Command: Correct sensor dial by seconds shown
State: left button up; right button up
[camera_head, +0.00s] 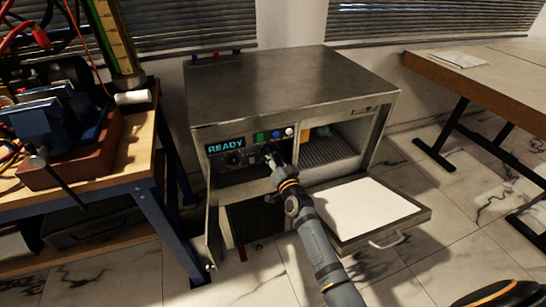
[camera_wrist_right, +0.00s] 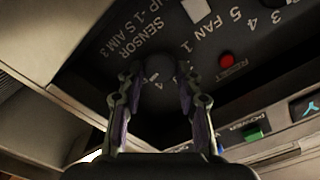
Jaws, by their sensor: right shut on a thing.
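The sensor dial (camera_wrist_right: 158,68) is a dark round knob beside the label SENSOR on the black panel, seen turned over in the right wrist view. My right gripper (camera_wrist_right: 160,82) has its two fingers on either side of the dial and is shut on it. The fingers hide part of the dial, so its exact setting is unclear. In the head view my right gripper (camera_head: 273,158) reaches the panel from the front. The display (camera_head: 226,144) above the panel reads READY in cyan; I see no seconds figure on it. My left gripper is not in view.
The metal cabinet (camera_head: 290,80) has an open flap with a white sheet (camera_head: 365,207) at right. A red reset button (camera_wrist_right: 227,59) and a green power button (camera_wrist_right: 253,135) lie near the dial. A workbench with a blue vise (camera_head: 55,120) stands left, a table (camera_head: 490,75) right.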

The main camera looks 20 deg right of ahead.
dwell(0.3)
jog(key=o, duration=1.1)
jog(key=shift+o, duration=0.2)
jog(key=shift+s, duration=0.25)
jog(key=s, duration=1.1)
jog(key=shift+s+d, duration=0.2)
jog(key=shift+s, duration=0.1)
